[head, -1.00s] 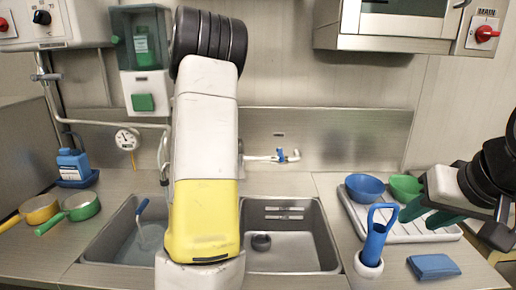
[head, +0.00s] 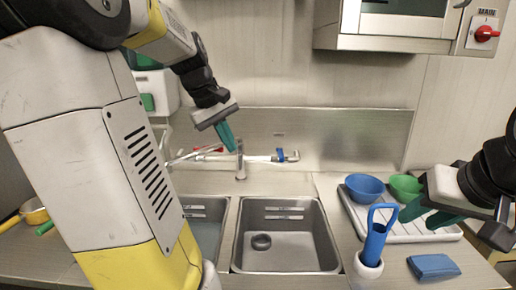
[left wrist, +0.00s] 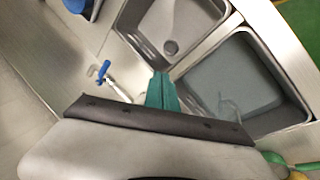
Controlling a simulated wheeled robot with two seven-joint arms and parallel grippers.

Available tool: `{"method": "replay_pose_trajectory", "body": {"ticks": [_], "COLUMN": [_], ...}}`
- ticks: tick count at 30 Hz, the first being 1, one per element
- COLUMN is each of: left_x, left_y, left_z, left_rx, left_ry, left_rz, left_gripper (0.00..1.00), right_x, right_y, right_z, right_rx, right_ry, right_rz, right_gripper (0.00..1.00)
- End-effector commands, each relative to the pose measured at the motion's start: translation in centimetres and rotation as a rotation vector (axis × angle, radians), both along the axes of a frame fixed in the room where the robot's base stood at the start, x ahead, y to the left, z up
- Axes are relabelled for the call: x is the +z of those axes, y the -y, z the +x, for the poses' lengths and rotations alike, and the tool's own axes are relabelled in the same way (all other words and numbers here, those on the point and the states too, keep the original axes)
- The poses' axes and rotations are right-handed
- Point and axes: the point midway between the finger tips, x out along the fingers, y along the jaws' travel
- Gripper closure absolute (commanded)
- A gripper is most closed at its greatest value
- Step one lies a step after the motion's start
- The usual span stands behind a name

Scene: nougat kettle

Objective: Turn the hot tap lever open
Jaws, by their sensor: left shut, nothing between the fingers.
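The hot tap lever, red (head: 215,149), shows in the head view on the left part of the tap behind the sinks. The blue tap lever (head: 281,155) is to its right, and it also shows in the left wrist view (left wrist: 103,70). The spout (head: 240,160) stands between them. My left gripper (head: 230,142) has its teal fingers together and empty, pointing down close to the red lever and spout; contact cannot be told. The red lever is not discernible in the left wrist view. My right gripper (head: 428,214) is open and empty over the drying tray.
Two sinks lie in front of the tap; the right basin (head: 290,258) is clear. The white tray (head: 390,232) holds a blue bowl (head: 364,186) and a green bowl (head: 406,187). A blue-handled tool (head: 376,240) stands upright in front.

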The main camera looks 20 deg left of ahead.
Motion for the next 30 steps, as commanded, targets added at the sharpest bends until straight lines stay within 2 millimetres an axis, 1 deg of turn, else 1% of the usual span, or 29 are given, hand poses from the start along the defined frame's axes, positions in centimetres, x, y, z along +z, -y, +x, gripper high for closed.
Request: {"method": "replay_pose_trajectory", "body": {"ticks": [1, 3, 9, 14, 17, 20, 21, 23, 24, 26, 27, 29, 30], "left_x": [0.1, 0.2, 0.3, 0.0, -1.7, -5.0, -6.5, -8.7, -9.9, -11.3, -12.1, -12.9, -13.3], "left_y": [0.9, 1.9, 4.0, 4.7, 4.4, 3.2, 2.4, 1.0, 0.0, -1.7, -2.7, -4.3, -5.2], "left_z": [-0.6, -1.3, -2.8, -3.3, -3.4, -3.6, -3.8, -4.1, -4.2, -4.2, -4.1, -3.7, -3.2], "left_rx": [-0.034, -0.078, -0.171, -0.218, -0.323, -0.552, -0.677, -0.89, -1.04, -1.265, -1.417, -1.643, -1.794], "left_ry": [0.017, 0.038, 0.083, 0.089, 0.041, -0.079, -0.146, -0.262, -0.344, -0.473, -0.564, -0.708, -0.809], "left_rz": [0.004, 0.015, 0.043, 0.064, 0.134, 0.269, 0.334, 0.428, 0.484, 0.55, 0.585, 0.618, 0.629], "left_gripper": [1.0, 1.0, 1.0, 1.0, 1.0, 1.0, 1.0, 1.0, 1.0, 1.0, 1.0, 1.0, 1.0], "right_x": [0.0, 0.0, 0.0, 0.0, 0.0, 0.0, 0.0, 0.0, 0.0, 0.0, 0.0, 0.0, 0.0], "right_y": [0.0, 0.0, 0.0, 0.0, 0.0, 0.0, 0.0, 0.0, 0.0, 0.0, 0.0, 0.0, 0.0], "right_z": [0.0, 0.0, 0.0, 0.0, 0.0, 0.0, 0.0, 0.0, 0.0, 0.0, 0.0, 0.0, 0.0], "right_rx": [0.0, 0.0, 0.0, 0.0, 0.0, 0.0, 0.0, 0.0, 0.0, 0.0, 0.0, 0.0, 0.0], "right_ry": [0.0, 0.0, 0.0, 0.0, 0.0, 0.0, 0.0, 0.0, 0.0, 0.0, 0.0, 0.0, 0.0], "right_rz": [0.0, 0.0, 0.0, 0.0, 0.0, 0.0, 0.0, 0.0, 0.0, 0.0, 0.0, 0.0, 0.0], "right_gripper": [0.64, 0.64, 0.64, 0.64, 0.64, 0.64, 0.64, 0.64, 0.64, 0.64, 0.64, 0.64, 0.64]}}
